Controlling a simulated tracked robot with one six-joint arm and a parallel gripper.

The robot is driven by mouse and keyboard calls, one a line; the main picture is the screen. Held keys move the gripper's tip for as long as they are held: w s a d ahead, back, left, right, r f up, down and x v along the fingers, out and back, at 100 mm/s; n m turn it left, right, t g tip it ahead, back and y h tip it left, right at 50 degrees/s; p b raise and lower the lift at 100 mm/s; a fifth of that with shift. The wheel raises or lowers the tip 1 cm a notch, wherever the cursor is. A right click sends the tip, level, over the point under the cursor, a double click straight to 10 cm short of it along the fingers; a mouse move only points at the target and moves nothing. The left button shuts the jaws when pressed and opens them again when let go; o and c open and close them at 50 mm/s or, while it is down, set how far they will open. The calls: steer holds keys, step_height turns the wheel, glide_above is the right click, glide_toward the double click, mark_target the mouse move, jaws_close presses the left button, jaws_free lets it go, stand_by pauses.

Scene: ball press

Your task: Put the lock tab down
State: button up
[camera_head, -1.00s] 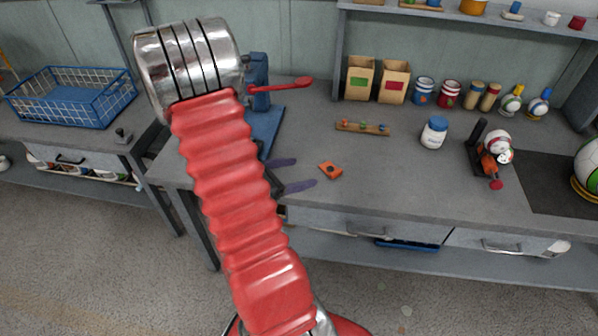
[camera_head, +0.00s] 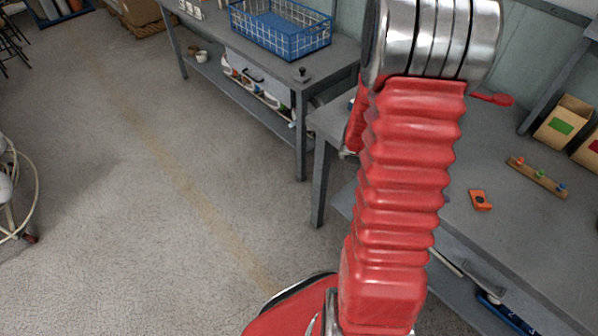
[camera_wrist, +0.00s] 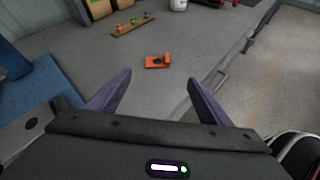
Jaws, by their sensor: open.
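The lock tab, a small orange piece (camera_head: 480,199) with a dark spot, lies on the grey worktop right of my arm in the head view. In the wrist view the orange tab (camera_wrist: 156,62) lies flat on the bench, beyond my fingertips and apart from them. My gripper (camera_wrist: 160,76) is open, with two purple fingers spread wide and nothing between them. In the head view my red arm hides the gripper.
A blue press base (camera_wrist: 40,95) stands left in the wrist view; its red lever (camera_head: 493,99) shows in the head view. A wooden strip with coloured pegs (camera_head: 538,177) lies behind the tab. A blue wire basket (camera_head: 281,28) stands on another bench.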

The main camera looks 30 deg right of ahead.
steer(key=w+a+r+m+t+y, duration=0.3)
steer(key=a+r, duration=0.3)
steer(key=a, duration=0.7)
steer(key=w+a+r+m+t+y, duration=0.2)
steer(key=a+r+m+t+y, duration=0.1)
steer(key=a, duration=1.1)
steer(key=w+a+r+m+t+y, duration=0.3)
steer(key=a+r+t, duration=0.3)
steer(key=a, duration=0.7)
step_height(320, 180, up, 3)
steer(key=shift+w+a+f+y, duration=0.1)
steer(key=shift+w+a+y, duration=0.25)
steer(key=shift+y, duration=0.45)
steer(key=shift+c, duration=0.4)
